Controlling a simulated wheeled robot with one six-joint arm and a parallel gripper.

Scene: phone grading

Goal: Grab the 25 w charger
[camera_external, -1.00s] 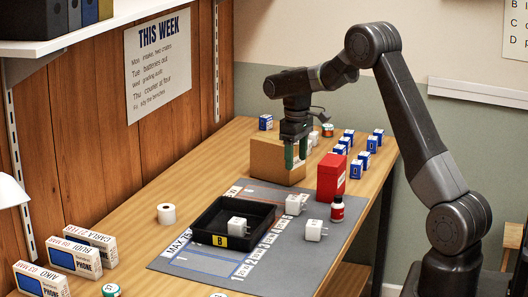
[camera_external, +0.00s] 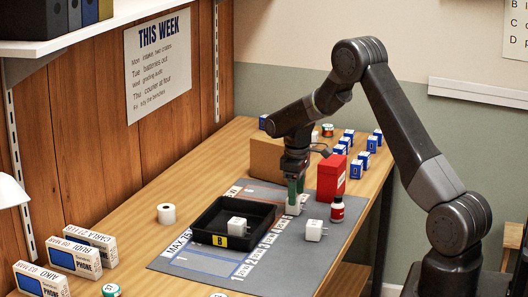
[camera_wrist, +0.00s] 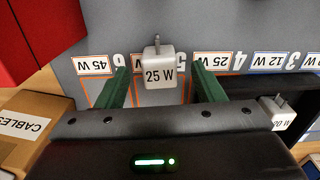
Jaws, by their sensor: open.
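The 25 W charger (camera_wrist: 159,72) is a white cube with dark "25 W" print and metal prongs. It stands on the grey mat, and in the external view it (camera_external: 293,209) is partly covered by my fingers. My gripper (camera_external: 296,189) is low over it. In the wrist view my gripper (camera_wrist: 161,76) is open, with one green finger on each side of the charger. I cannot tell whether either finger touches it.
A black tray marked B (camera_external: 208,214) holds another white charger (camera_external: 237,225). A third white charger (camera_external: 316,230) stands on the mat (camera_external: 270,262). A red box (camera_external: 331,177), a small bottle (camera_external: 337,209) and a cardboard box (camera_external: 264,157) stand close by.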

